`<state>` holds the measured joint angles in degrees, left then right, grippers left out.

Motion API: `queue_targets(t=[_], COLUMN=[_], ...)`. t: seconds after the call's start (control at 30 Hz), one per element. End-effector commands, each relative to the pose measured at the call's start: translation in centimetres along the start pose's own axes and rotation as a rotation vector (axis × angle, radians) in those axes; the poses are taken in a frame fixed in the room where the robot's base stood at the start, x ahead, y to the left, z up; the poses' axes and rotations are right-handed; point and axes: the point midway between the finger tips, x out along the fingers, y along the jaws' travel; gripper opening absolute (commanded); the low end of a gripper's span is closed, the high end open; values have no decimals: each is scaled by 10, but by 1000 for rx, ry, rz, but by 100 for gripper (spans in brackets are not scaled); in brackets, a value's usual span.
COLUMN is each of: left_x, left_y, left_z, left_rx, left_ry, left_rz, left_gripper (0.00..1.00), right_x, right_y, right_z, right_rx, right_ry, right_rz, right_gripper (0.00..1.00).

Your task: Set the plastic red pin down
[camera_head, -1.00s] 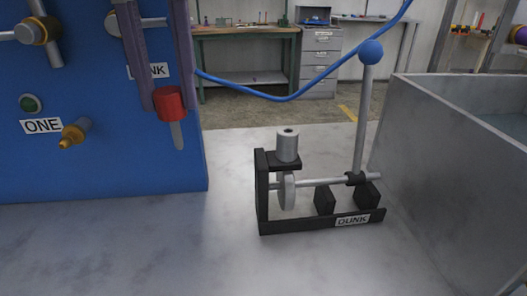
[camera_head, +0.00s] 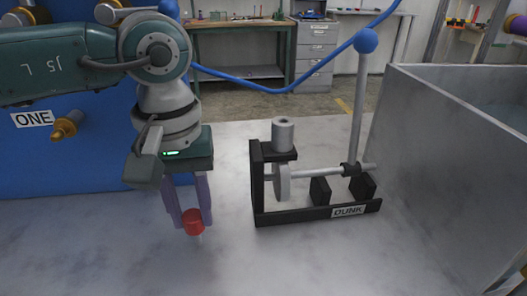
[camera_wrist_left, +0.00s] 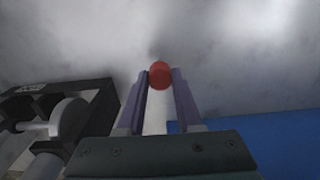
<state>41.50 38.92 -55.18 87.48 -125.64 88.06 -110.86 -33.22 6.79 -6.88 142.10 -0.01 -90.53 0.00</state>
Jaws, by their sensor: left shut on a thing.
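The plastic red pin (camera_head: 193,222) has a red cylindrical head and a pale shank whose lower end shows below the head. My left gripper (camera_head: 192,218) comes down from above and is shut on the red pin. The pin hangs upright between the fingertips, low over the grey tabletop, left of the black DUNK stand. Whether its tip touches the surface I cannot tell. In the left wrist view the red head (camera_wrist_left: 160,74) sits between the two purple fingers. My right gripper is not in view.
The black DUNK stand (camera_head: 315,214) with its blue-knobbed lever (camera_head: 360,95) stands to the right. A grey metal tank (camera_head: 440,150) is farther right. The blue panel labelled ONE (camera_head: 32,119) is behind my left arm. Bare tabletop (camera_head: 130,255) lies in front.

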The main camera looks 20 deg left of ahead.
Motion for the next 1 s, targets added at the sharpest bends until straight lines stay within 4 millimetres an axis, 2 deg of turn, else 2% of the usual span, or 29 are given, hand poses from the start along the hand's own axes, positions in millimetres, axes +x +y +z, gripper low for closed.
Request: queue_targets(t=[0.37,0.4,0.6,0.67,0.87,1.0], left_x=[5,5,4,4,4,-3], left_y=[0,0,0,0,0,0], left_z=[0,0,0,0,0,0], left_rx=[0,0,0,0,0,0], left_ry=[1,1,0,0,0,0], left_rz=[0,0,0,0,0,0], left_gripper=[0,36,58,64,64,64], right_x=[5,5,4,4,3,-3], right_y=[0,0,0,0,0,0], right_z=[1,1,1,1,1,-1], right_rx=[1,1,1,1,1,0], right_ry=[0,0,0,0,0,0], right_rz=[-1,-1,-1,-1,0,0], right_gripper=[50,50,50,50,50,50])
